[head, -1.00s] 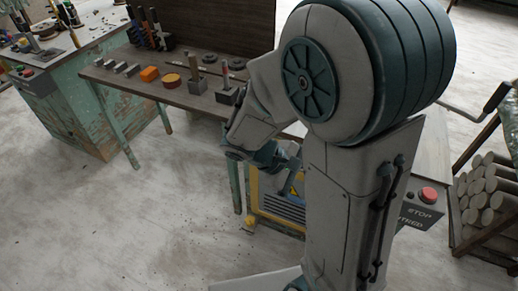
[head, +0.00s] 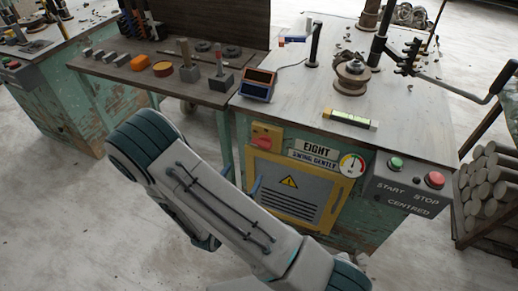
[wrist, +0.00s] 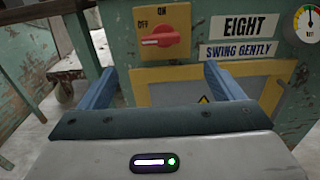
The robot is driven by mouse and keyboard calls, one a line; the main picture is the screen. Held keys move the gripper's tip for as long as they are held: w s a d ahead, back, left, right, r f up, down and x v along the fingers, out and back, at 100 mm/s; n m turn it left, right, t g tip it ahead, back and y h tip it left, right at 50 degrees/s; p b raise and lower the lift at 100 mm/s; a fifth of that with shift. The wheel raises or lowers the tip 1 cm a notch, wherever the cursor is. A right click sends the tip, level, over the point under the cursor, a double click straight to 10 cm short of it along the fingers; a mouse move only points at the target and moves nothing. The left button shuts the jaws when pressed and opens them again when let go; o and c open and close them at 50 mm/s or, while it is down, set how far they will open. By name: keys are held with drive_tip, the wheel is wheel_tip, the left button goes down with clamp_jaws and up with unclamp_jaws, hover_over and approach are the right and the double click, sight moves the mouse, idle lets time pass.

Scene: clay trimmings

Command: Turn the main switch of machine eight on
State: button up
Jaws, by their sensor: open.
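Machine eight (head: 345,210) is a worn green cabinet with an "EIGHT" plate and a "SWING GENTLY" plate. Its main switch (head: 266,138) is a red knob high on the front, left of the plates. In the wrist view the knob (wrist: 163,38) lies roughly level, its white mark toward the left. "ON" is printed above it and "OFF" at its upper left. My gripper (wrist: 158,85) is open and empty, its two blue fingers apart, below and in front of the switch, not touching it. My gripper is mostly hidden behind my arm in the head view.
Below the switch is a yellow-framed vent panel (head: 262,208) with a warning sign. To the right are a gauge (head: 352,165) and a box with a green start button (head: 396,163) and a red stop button (head: 435,179). A wooden bench (head: 150,82) stands left.

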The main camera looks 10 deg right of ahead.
sight(260, 146)
drive_tip(key=x, duration=1.3)
drive_tip(key=shift+w+d, duration=0.25)
drive_tip(key=c, duration=1)
